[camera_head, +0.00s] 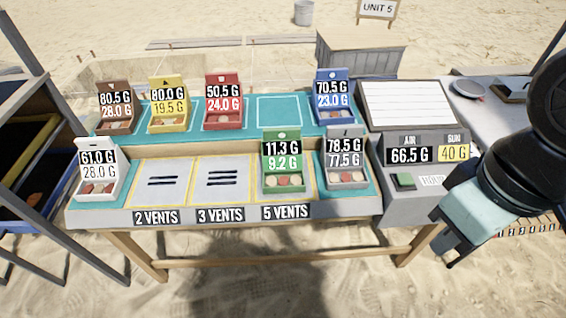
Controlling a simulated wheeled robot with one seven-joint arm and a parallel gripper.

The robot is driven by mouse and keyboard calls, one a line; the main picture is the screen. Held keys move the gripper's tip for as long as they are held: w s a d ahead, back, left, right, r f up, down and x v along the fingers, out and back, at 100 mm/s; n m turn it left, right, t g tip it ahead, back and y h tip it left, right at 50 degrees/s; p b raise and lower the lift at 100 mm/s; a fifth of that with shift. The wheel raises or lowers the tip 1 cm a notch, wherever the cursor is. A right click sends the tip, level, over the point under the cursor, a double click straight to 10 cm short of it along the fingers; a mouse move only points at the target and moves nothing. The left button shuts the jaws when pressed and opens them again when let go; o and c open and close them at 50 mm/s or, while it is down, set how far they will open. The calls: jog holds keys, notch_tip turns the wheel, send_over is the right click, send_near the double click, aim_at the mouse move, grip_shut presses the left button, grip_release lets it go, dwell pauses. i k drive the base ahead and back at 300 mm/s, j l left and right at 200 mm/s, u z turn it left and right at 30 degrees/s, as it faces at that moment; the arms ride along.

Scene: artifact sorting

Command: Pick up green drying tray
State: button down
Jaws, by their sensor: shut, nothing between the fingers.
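The green drying tray (284,184) stands upright in the front row, in the slot above the "5 VENTS" label. Its back panel reads 11.3 G and 9.2 G, and small reddish and pale pieces lie in it. My gripper (450,262) is at the right, in front of the scale unit and well to the right of the green tray. Its dark fingers point down and left, shut and empty. My arm covers part of the table behind it.
A grey tray (346,178) stands close on the green tray's right. Slots for 2 and 3 vents (161,183) are empty on its left. Brown, yellow, red and blue trays (333,107) stand behind; a white tray (97,188) is far left.

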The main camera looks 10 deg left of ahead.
aim_at(282, 151)
jog(key=i+j+u, duration=0.2)
jog(key=i+j, duration=0.75)
